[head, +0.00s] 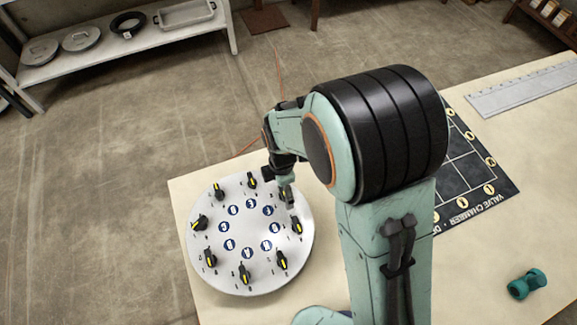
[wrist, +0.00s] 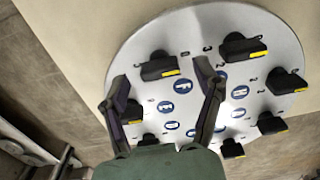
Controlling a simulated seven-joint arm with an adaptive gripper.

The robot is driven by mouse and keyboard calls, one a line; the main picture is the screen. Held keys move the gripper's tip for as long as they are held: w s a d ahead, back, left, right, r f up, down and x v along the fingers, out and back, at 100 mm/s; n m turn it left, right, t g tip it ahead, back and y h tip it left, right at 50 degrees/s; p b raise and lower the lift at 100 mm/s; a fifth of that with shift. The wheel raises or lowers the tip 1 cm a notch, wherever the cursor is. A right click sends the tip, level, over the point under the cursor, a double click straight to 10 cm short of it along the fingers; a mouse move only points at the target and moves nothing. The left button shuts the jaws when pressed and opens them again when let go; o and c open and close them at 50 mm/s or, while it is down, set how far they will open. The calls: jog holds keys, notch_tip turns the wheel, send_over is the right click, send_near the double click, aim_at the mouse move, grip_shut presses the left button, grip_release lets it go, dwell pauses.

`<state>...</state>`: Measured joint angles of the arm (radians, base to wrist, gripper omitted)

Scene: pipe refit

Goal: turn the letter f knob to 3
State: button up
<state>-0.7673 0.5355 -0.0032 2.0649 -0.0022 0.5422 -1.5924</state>
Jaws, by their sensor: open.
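A round white panel (head: 236,275) lies on the table and carries a ring of several black knobs with yellow pointer marks. Blue round labels sit inside the ring; their letters are too small to read, so I cannot tell which knob is f. My gripper (head: 290,206) is over the panel's right side, close to a knob (head: 296,227). In the wrist view my gripper (wrist: 162,72) has its two fingers spread apart, with a knob (wrist: 157,66) showing between and beyond the tips. I cannot tell whether they touch it. The panel also shows there (wrist: 205,22).
Neighbouring knobs (wrist: 243,46) stand near the right finger. My arm hides part of the table. A black valve chamber board (head: 490,190), a grey ruler (head: 520,88) and a teal fitting (head: 527,284) lie to the right. A shelf (head: 130,45) stands at back left.

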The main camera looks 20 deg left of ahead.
jog(key=shift+f, duration=0.45)
jog(key=c, duration=1.1)
jog(key=shift+c, duration=0.2)
